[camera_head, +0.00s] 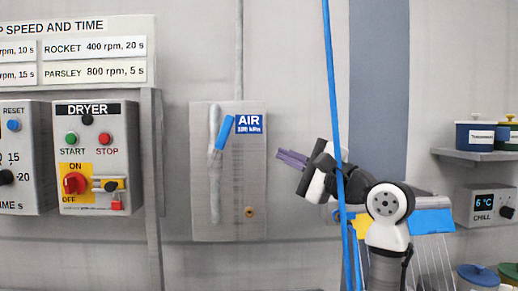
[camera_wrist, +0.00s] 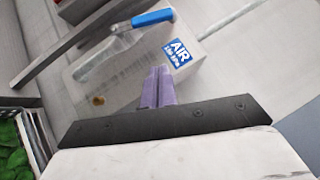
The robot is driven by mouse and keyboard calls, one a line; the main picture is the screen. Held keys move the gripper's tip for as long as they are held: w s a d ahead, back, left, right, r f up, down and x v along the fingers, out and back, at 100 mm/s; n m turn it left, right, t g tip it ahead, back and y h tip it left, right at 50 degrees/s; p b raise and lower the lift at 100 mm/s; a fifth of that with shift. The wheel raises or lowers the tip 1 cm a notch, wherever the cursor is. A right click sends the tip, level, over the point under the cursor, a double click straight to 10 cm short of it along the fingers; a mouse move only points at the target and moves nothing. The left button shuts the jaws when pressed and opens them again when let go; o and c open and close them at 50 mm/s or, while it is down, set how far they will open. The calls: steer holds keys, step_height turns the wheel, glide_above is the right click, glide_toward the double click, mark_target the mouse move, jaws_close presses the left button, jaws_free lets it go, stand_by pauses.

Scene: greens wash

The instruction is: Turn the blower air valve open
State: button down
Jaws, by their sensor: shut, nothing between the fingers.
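The air valve's blue lever (camera_head: 226,133) is on a grey vertical pipe (camera_head: 215,185), mounted on a grey wall panel (camera_head: 240,205). The lever points up and is tilted slightly right of the pipe. A blue "AIR" label (camera_head: 249,124) is beside it. In the wrist view the blue lever (camera_wrist: 152,18) shows at the top, above the purple fingers. My gripper (camera_head: 281,157) is shut and empty, right of the panel, with its purple fingers pointing left toward it. In the wrist view its fingertips (camera_wrist: 157,72) are together and apart from the lever.
A blue hose or cable (camera_head: 333,90) hangs in front of my arm. At right are a shelf (camera_head: 475,155) with pots and a chill box (camera_head: 487,208).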

mark_target(230, 129)
steer(key=s+a+p+x, duration=0.2)
steer(key=p+x, duration=0.1)
steer(key=x, duration=0.8)
steer(key=shift+w+r+p, duration=0.25)
steer(key=shift+r+p, duration=0.1)
steer(key=shift+p, duration=0.05)
steer(key=shift+a+r, duration=0.1)
steer(key=shift+a, duration=0.1)
steer(key=a+p, duration=0.1)
steer(key=r+n+g+p, duration=0.1)
steer(key=p, duration=0.1)
steer(key=shift+a+r+n+h, duration=0.25)
steer(key=shift+a+n+h, duration=0.05)
steer(key=shift+a, duration=0.1)
steer(key=shift+d, duration=0.15)
